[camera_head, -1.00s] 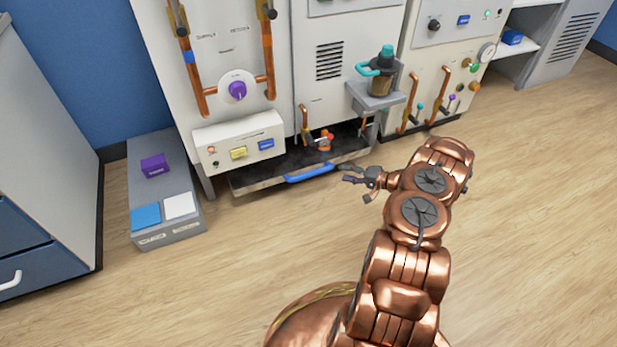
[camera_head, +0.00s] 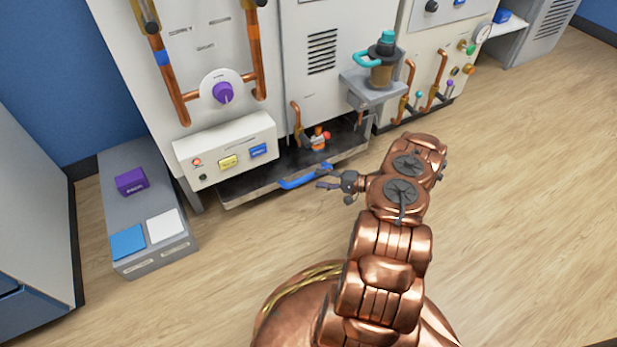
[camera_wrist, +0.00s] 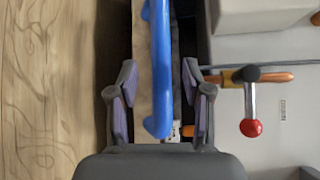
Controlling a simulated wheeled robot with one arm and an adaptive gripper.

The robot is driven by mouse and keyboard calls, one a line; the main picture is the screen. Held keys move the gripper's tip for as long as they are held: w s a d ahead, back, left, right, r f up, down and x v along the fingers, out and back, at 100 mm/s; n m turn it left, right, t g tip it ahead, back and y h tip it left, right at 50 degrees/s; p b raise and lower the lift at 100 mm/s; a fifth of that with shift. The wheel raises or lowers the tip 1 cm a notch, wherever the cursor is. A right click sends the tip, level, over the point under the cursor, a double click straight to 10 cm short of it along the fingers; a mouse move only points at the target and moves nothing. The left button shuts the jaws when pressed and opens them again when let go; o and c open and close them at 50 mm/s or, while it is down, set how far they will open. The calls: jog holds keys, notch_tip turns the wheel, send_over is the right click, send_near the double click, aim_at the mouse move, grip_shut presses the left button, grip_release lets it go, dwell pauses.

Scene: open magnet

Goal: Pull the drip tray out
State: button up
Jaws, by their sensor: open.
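The drip tray (camera_head: 243,191) is a low, dark tray with a pale front wall under the white cabinet, with a blue bar handle (camera_head: 305,178) on its front. In the wrist view the blue handle (camera_wrist: 161,70) runs lengthwise between my gripper's two fingers. My gripper (camera_head: 322,180) is at the right end of the handle in the head view. It is open, and in the wrist view its fingers (camera_wrist: 160,100) stand on either side of the handle with gaps showing. Part of the tray's inside is hidden under the cabinet.
A small orange figure-like fitting (camera_head: 319,138) and copper pipes stand above the tray. A red-tipped lever (camera_wrist: 250,127) shows right of the fingers. A grey low box (camera_head: 150,258) with coloured blocks stands at the left. The wooden floor in front of the tray is clear.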

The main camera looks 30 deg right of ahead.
aim_at(314, 177)
jog(key=shift+b+x, duration=0.8)
jog(key=shift+x, duration=1.6)
jog(key=shift+c, duration=0.4)
grip_shut()
